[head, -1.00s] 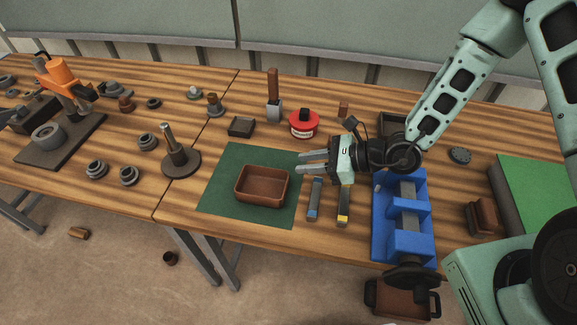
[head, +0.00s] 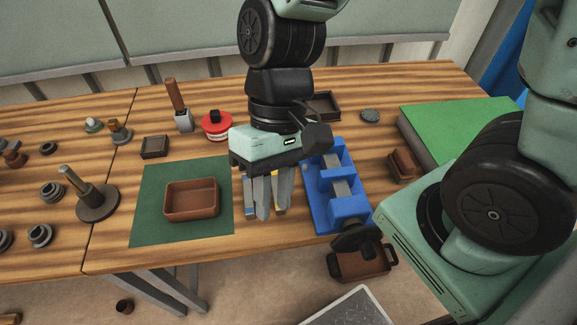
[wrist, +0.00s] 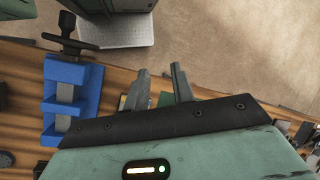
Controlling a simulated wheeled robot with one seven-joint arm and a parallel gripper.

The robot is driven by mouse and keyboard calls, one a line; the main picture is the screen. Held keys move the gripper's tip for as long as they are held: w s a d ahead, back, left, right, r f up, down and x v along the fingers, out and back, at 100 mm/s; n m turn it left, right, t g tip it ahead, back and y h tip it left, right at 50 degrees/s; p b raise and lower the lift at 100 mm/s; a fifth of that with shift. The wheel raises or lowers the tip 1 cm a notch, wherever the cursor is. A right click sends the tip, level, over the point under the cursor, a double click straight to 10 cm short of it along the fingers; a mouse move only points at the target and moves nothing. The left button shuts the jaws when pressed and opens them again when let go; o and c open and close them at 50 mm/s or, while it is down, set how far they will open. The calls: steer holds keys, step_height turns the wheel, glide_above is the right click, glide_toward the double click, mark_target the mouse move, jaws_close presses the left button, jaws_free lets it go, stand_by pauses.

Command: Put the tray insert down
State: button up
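A brown open-topped tray (head: 191,200) sits upright on a green mat (head: 150,228). I cannot tell for certain whether it is the tray insert; small dark open trays stand at the back left (head: 155,147) and behind the blue vise (head: 325,104). My gripper (head: 266,205) points down at the front of the table, right of the brown tray and apart from it. Its two fingers are apart with nothing held between them, as the wrist view (wrist: 159,84) also shows. The fingers partly hide the blue- and yellow-banded tools (head: 279,210).
The blue vise (head: 325,210) stands close on the right of my gripper. A red tin (head: 216,127) and a wooden-handled tool (head: 178,105) stand behind the mat. A green block (head: 460,125) lies at right. A brown bin (head: 358,264) is below the front edge.

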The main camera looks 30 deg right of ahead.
steer(key=r+n+t, duration=0.1)
steer(key=d+r+n+t+h, duration=0.1)
steer(key=n, duration=0.1)
steer(key=d+r+n+t+h, duration=0.1)
steer(key=n+t, duration=0.1)
steer(key=shift+d+r, duration=0.25)
steer(key=shift+r, duration=0.1)
stand_by(1.0)
